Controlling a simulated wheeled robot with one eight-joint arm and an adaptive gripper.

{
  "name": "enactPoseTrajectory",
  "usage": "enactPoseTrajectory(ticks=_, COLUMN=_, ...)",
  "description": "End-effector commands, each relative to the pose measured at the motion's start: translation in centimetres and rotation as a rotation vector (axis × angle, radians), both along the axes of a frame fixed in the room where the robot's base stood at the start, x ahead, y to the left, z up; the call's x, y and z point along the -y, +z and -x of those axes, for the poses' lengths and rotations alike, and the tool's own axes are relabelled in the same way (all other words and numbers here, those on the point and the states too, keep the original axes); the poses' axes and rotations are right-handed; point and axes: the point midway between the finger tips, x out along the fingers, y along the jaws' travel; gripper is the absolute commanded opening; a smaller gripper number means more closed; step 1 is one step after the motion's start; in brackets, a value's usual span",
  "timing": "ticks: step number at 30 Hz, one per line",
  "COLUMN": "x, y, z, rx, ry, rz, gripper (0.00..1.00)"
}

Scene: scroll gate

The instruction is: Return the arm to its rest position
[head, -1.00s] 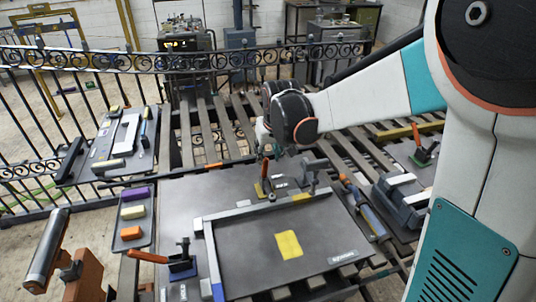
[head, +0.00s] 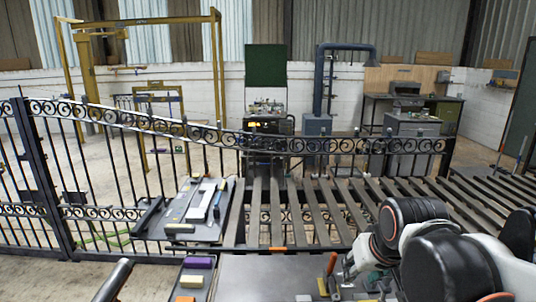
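My arm, white with black joints, fills the lower right of the head view, bent low over the work table (head: 262,272). My gripper (head: 346,272) is at its end, near the bottom edge, small and partly hidden by my wrist. I cannot tell whether its fingers are open or shut, or whether it touches anything. A clamp with an orange-red handle (head: 331,264) stands just left of it on the table.
A grey tray of tools (head: 200,232) lies left of the slats (head: 290,215). A dark railing (head: 75,180) stands at left. Machines and a yellow frame (head: 140,60) stand farther back.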

Motion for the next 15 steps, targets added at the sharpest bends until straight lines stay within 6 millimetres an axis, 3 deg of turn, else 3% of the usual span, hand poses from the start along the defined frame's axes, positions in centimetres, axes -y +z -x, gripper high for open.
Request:
enactPoseTrajectory(ticks=3, x=0.0, y=0.1, z=3.5, rx=0.026, ry=0.000, rz=0.000, gripper=0.35)
enactPoseTrajectory(ticks=9, x=0.0, y=-0.5, z=8.1, rx=0.066, ry=0.000, rz=0.000, gripper=0.35)
enactPoseTrajectory(ticks=15, x=0.0, y=-1.3, z=10.6, rx=0.091, ry=0.000, rz=0.000, gripper=0.35)
